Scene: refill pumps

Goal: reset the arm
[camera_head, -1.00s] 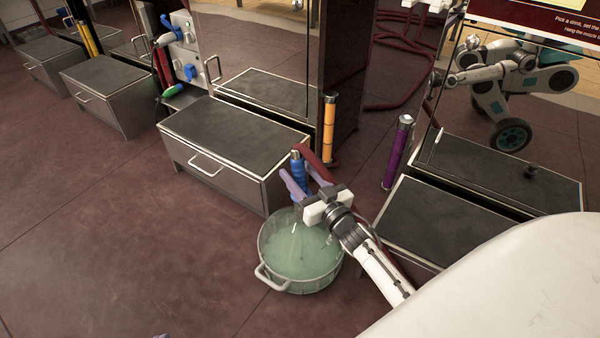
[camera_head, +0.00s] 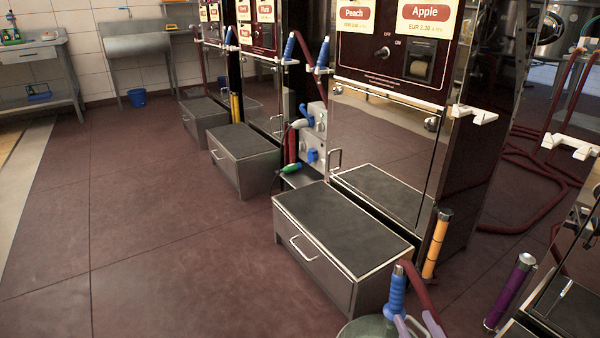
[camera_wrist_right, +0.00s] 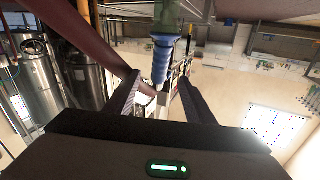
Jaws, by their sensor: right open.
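My right gripper (camera_head: 415,322) shows only as purple fingertips at the bottom edge of the head view. In the right wrist view its two dark fingers (camera_wrist_right: 159,80) stand apart, so it is open. A blue nozzle (camera_head: 397,291) stands upright by the fingertips. In the right wrist view the blue nozzle (camera_wrist_right: 160,62) appears in the gap between the fingers; I cannot tell if they touch it. A dark red hose (camera_head: 424,302) runs beside the nozzle. My left gripper is not in view.
Dark-topped step boxes (camera_head: 340,228) stand before the dispensers. An orange cylinder (camera_head: 436,244) and a purple cylinder (camera_head: 510,290) stand to the right. Peach and Apple signs (camera_head: 424,18) hang above. A blue bucket (camera_head: 137,97) stands far back. The floor at left is clear.

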